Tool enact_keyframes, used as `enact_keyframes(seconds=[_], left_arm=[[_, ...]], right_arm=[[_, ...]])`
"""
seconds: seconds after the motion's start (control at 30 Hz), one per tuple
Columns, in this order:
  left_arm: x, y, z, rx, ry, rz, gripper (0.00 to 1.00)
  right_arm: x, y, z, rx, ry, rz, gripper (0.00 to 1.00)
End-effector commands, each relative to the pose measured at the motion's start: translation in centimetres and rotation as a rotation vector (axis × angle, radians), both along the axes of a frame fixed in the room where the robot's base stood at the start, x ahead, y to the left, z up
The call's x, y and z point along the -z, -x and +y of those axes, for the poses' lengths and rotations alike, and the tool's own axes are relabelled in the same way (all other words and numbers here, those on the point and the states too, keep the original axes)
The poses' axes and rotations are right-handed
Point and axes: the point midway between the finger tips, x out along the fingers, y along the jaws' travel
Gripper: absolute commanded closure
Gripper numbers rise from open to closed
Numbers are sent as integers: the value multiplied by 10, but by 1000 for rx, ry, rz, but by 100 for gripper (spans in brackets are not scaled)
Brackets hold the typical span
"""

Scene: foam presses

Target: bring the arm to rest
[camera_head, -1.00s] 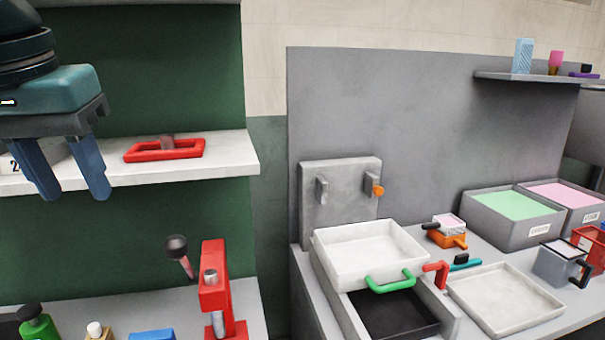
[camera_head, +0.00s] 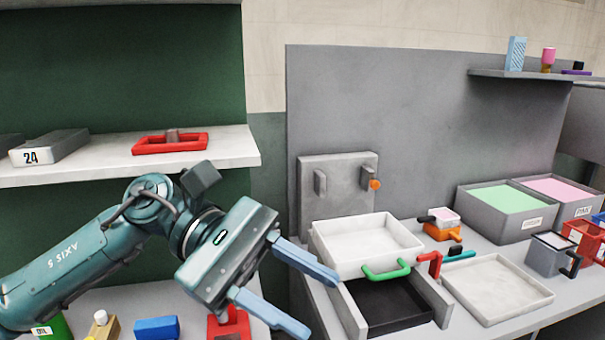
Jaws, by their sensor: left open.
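My left gripper (camera_head: 323,304) is open, with its two blue fingers apart and nothing between them. It hangs in the lower middle of the head view, and its arm (camera_head: 75,262) comes in from the left. The fingers point right, towards the open black drawer (camera_head: 385,304) below the white tray (camera_head: 362,240). The gripper and arm hide much of the red press (camera_head: 229,322) on the left counter. My right gripper is not in view.
A shelf (camera_head: 90,171) on the left holds a red frame (camera_head: 170,143) and a grey block marked 24 (camera_head: 48,147). On the right counter are an empty shallow tray (camera_head: 497,290), bins of green (camera_head: 505,205) and pink foam (camera_head: 558,189), and a grey cup (camera_head: 551,256).

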Motion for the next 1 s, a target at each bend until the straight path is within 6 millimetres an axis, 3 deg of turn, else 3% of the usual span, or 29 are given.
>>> enact_keyframes(seconds=[0.17, 0.27, 0.37, 0.47, 0.57, 0.6, 0.77, 0.8, 0.9, 1.0], left_arm=[[-1, -13, -22, -138, 243, 624, 57], [5, -34, -20, -211, 363, 989, 57], [24, -61, -9, -278, 480, 1370, 57], [61, -88, 9, -337, 599, 1756, 57], [114, -107, 32, -384, 728, 2146, 57], [140, -110, 43, -401, 784, 2303, 57], [254, -97, 84, -450, 1048, 2882, 57], [282, -87, 93, 429, -1053, -2821, 57], [345, -53, 114, 356, -1007, -2501, 57], [392, -15, 129, 300, -978, -2242, 57]], right_arm=[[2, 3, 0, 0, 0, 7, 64], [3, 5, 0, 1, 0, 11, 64], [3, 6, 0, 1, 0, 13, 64], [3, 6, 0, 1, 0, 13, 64], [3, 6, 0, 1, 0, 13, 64], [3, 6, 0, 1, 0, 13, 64], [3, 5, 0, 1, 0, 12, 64], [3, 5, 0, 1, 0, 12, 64], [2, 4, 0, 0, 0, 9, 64], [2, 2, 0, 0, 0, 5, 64]])
